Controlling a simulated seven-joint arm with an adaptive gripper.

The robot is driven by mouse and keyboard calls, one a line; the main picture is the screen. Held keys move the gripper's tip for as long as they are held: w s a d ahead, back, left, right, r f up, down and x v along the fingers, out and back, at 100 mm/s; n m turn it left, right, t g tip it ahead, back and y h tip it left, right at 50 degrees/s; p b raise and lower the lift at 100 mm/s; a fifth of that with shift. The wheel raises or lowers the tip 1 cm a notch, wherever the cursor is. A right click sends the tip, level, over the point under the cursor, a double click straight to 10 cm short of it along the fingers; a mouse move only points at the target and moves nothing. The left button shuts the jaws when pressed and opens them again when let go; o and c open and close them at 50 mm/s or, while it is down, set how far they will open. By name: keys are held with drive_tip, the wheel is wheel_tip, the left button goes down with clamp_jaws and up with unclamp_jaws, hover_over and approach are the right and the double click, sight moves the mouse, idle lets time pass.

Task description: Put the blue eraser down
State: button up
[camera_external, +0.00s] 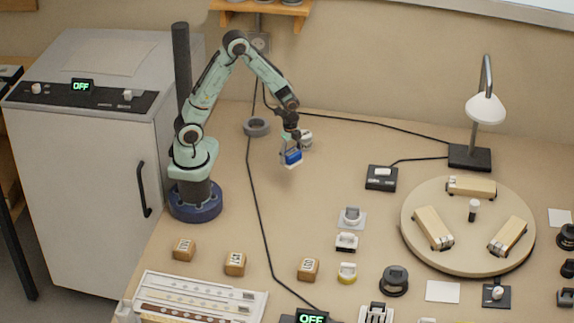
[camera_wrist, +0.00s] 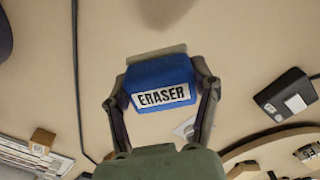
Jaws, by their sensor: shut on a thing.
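The blue eraser (camera_external: 291,156) has a white lower part in the external view. In the wrist view the blue eraser (camera_wrist: 160,82) shows a white label reading "ERASER". My gripper (camera_external: 291,143) is shut on it, with one finger on each side in the wrist view (camera_wrist: 161,88). The eraser appears to be held above the bench (camera_external: 330,185), and a soft shadow shows beyond it in the wrist view. How high it is above the surface is hard to tell.
A grey tape roll (camera_external: 256,127) and a white-grey item (camera_external: 306,139) lie close to the gripper. A black cable (camera_external: 250,200) crosses the bench. A switch box (camera_external: 381,177), a lamp (camera_external: 470,155) and a round turntable (camera_external: 468,255) stand to the right. Bare bench lies below the eraser.

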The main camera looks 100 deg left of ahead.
drive_tip(key=w+d+m, duration=0.1)
drive_tip(key=d+m, duration=0.6)
drive_tip(key=d, duration=0.4)
drive_tip(key=m, duration=0.4)
hover_over(278, 229)
drive_tip(key=f, duration=0.1)
wheel_tip(278, 229, down, 8)
drive_tip(key=shift+d+f, duration=0.1)
drive_tip(key=o, duration=1.2)
